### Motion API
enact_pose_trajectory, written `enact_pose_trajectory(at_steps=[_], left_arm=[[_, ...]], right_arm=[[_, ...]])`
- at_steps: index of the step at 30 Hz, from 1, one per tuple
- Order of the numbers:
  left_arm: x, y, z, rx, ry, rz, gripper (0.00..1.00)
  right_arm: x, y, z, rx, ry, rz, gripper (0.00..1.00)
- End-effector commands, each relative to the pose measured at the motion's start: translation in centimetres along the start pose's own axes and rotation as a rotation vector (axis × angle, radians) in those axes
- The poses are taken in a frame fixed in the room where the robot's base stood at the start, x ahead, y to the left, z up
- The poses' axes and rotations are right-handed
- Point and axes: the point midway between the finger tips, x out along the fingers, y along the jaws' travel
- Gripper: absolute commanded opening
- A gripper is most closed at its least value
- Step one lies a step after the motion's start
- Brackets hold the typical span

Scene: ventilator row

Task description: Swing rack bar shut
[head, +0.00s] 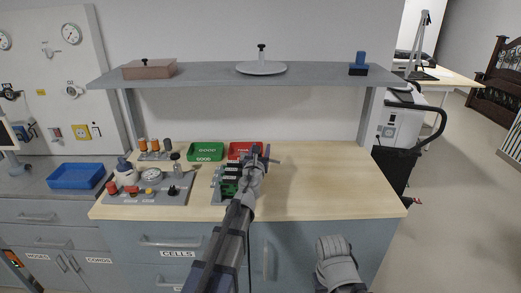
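The rack (217,184) stands on the wooden bench top, left of the middle, with dark and green parts in its slots. My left arm reaches up from the bottom of the head view, and its gripper (264,157) is at the rack's right rear side. The gripper and wrist hide the right part of the rack. The rack bar cannot be made out clearly, nor whether the gripper touches it. The finger gap is too small to judge. A grey part of my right arm shows at the bottom right; its fingers do not show.
A green tray (206,151) and a red tray (246,147) lie behind the rack. A grey board (146,199) with several small items lies to its left. A grey shelf (205,77) spans above the bench. The right half of the bench top (330,185) is clear.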

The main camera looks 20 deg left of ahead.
Motion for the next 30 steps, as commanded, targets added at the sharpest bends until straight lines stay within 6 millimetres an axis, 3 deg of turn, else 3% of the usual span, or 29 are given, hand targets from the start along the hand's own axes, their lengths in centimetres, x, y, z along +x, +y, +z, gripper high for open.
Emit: enact_pose_trajectory(at_steps=[11, 24, 30], left_arm=[[-0.9, 0.0, 0.0, 0.0, 0.0, 0.0, 0.52], [-7.4, 0.0, 0.0, 0.0, 0.0, 0.0, 0.52], [-7.9, 0.0, 0.0, 0.0, 0.0, 0.0, 0.52]], right_arm=[[0.0, 0.0, 0.0, 0.0, 0.0, 0.0, 0.0], [0.0, 0.0, 0.0, 0.0, 0.0, 0.0, 0.0], [0.0, 0.0, 0.0, 0.0, 0.0, 0.0, 0.0]])
